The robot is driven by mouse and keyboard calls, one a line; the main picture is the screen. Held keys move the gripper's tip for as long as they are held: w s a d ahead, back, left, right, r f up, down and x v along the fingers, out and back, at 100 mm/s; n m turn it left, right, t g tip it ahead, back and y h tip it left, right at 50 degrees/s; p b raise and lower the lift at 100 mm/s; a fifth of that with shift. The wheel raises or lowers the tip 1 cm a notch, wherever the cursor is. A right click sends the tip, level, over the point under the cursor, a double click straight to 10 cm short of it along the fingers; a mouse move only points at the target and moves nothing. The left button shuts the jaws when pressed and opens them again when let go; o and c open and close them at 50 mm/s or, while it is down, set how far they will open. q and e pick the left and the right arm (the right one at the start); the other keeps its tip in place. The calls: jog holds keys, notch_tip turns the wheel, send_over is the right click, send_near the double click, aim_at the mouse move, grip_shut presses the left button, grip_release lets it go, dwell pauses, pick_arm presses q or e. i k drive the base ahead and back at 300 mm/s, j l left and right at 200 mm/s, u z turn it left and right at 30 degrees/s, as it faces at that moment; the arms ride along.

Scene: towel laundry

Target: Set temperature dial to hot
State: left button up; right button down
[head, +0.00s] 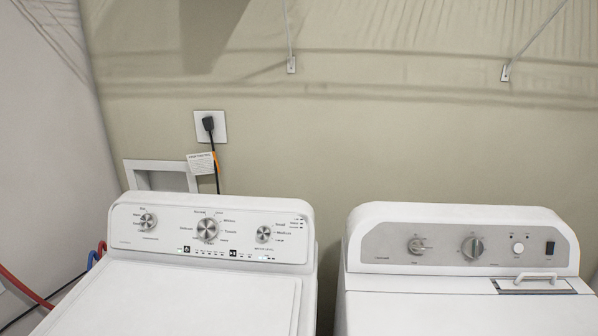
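A white top-loading washer (190,290) stands at the lower left, with a raised control panel along its back. A silver dial (148,221) is at the panel's left end, with a few small labels around its upper left. A larger silver dial (207,229) is at the middle, ringed by labels. A third, smaller silver dial (263,234) is at the right, with labels to its right. The lettering is too small to read surely, so I cannot tell which dial is for temperature or its setting. Neither of my grippers is in view.
A second white machine (460,313) stands at the right, with a grey panel (370,240) of knobs and a switch. A narrow gap separates the machines. An outlet (222,126) with a black plug is on the wall behind. Red hose (22,288) runs at far left.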

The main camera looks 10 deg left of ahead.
aim_at(148, 222)
jog(key=k+j+u, duration=0.15)
jog(key=u, duration=0.95)
